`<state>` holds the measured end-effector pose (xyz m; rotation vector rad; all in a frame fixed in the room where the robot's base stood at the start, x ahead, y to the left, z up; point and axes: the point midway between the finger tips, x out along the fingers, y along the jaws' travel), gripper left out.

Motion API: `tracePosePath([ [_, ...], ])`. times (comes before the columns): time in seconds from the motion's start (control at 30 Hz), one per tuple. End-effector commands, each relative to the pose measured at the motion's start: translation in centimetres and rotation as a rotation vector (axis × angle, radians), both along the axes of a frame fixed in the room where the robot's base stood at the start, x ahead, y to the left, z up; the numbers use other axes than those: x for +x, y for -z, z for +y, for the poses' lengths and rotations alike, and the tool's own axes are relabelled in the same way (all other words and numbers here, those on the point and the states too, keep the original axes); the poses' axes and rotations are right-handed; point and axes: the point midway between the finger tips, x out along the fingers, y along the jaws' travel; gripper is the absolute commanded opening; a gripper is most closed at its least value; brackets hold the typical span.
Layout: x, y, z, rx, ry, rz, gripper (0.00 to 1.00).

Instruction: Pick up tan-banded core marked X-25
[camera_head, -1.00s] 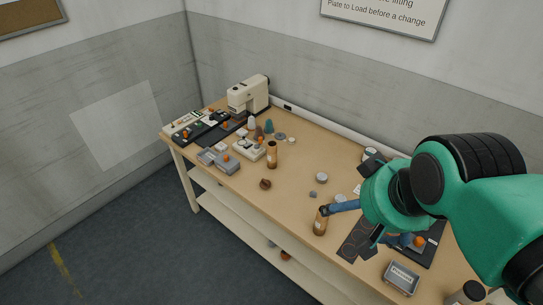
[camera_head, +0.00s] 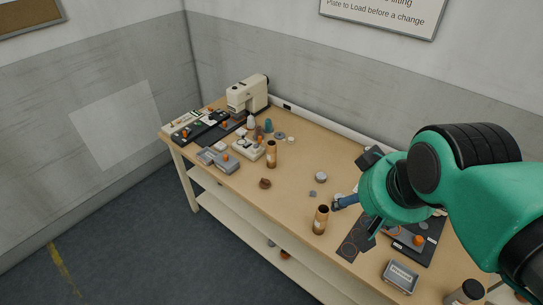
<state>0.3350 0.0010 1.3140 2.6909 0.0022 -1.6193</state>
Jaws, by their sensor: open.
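An upright brown core (camera_head: 320,221) with a pale label and dark top stands near the front edge of the bench. A similar brown core (camera_head: 272,155) stands farther back, left of it. The markings on both are too small to read, so I cannot tell which is X-25. My gripper (camera_head: 345,203) is open, its blue finger just right of the nearer core, with a small gap showing between them. My green arm hides part of the gripper and the bench behind it.
A grey labelled tray (camera_head: 402,277) and a dark-topped container (camera_head: 467,293) are at the front right. A dark mat (camera_head: 357,238) lies beside the nearer core. A cream machine (camera_head: 248,95) stands at the back left. Bench between the two cores is mostly clear.

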Motion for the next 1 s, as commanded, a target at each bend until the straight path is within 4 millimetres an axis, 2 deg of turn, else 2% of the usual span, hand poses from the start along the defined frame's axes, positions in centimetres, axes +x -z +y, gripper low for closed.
tracePosePath([
  [0.17, 2.2, -1.3, 0.2, -0.001, -0.005, 0.019, 0.58],
  [0.37, 6.1, -3.1, 0.5, -0.001, -0.015, 0.050, 0.58],
  [0.7, 13.9, -5.3, 1.2, -0.004, -0.032, 0.104, 0.58],
  [1.0, 21.2, -5.7, 2.1, -0.007, -0.049, 0.152, 0.58],
])
